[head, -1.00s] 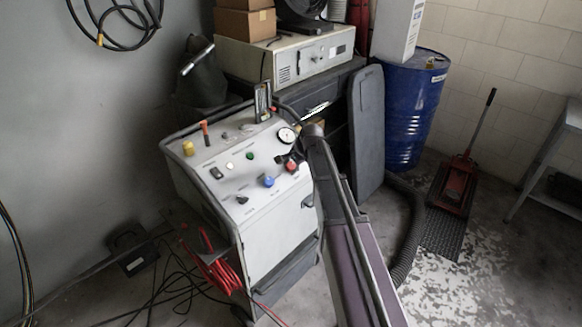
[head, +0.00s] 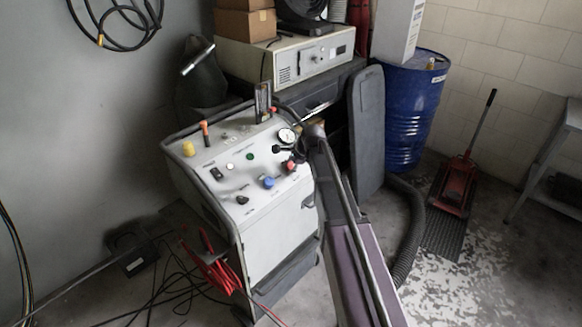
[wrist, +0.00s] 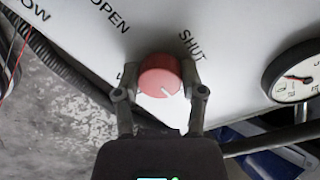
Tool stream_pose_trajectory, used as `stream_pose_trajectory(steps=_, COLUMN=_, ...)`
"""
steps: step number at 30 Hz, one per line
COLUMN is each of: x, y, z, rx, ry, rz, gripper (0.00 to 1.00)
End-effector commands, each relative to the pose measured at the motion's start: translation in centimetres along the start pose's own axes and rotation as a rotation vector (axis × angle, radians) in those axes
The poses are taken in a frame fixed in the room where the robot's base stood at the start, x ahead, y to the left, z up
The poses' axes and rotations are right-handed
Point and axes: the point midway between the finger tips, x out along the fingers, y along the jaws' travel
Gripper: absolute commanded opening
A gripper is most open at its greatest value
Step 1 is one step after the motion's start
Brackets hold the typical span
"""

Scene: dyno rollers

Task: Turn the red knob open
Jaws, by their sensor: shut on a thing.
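The red knob (wrist: 160,75) sits on the white panel, between the two fingers of my gripper (wrist: 159,80) in the wrist view. The fingers are shut on its sides. A pale pointer line on the knob points down and to the right. The printed words OPEN (wrist: 108,20) and SHUT (wrist: 191,45) are on the panel beyond it. In the head view the red knob (head: 289,165) shows at the right edge of the white machine's sloped panel (head: 225,205), with my gripper (head: 291,158) over it and partly hiding it.
A pressure gauge (wrist: 292,77) sits right of the knob, and it also shows in the head view (head: 287,135). A blue knob (head: 268,182) is close by on the left. A blue barrel (head: 408,115) stands behind.

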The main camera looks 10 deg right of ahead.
Motion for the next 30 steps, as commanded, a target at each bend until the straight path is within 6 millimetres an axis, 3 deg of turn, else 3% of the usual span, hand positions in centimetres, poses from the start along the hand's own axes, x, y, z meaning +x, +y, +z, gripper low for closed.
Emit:
stream_pose_trajectory(steps=5, x=0.00, y=0.14, z=-0.05, rx=0.001, ry=0.001, rz=0.004, gripper=0.05)
stream_pose_trajectory(steps=6, x=0.00, y=0.14, z=-0.05, rx=0.001, ry=0.002, rz=0.003, gripper=0.65)
stream_pose_trajectory(steps=9, x=0.00, y=0.12, z=-0.05, rx=0.001, ry=0.001, rz=0.003, gripper=0.87)
stream_pose_trajectory(steps=30, x=-0.01, y=0.04, z=-0.02, rx=-0.057, ry=0.003, rz=0.002, gripper=0.87)
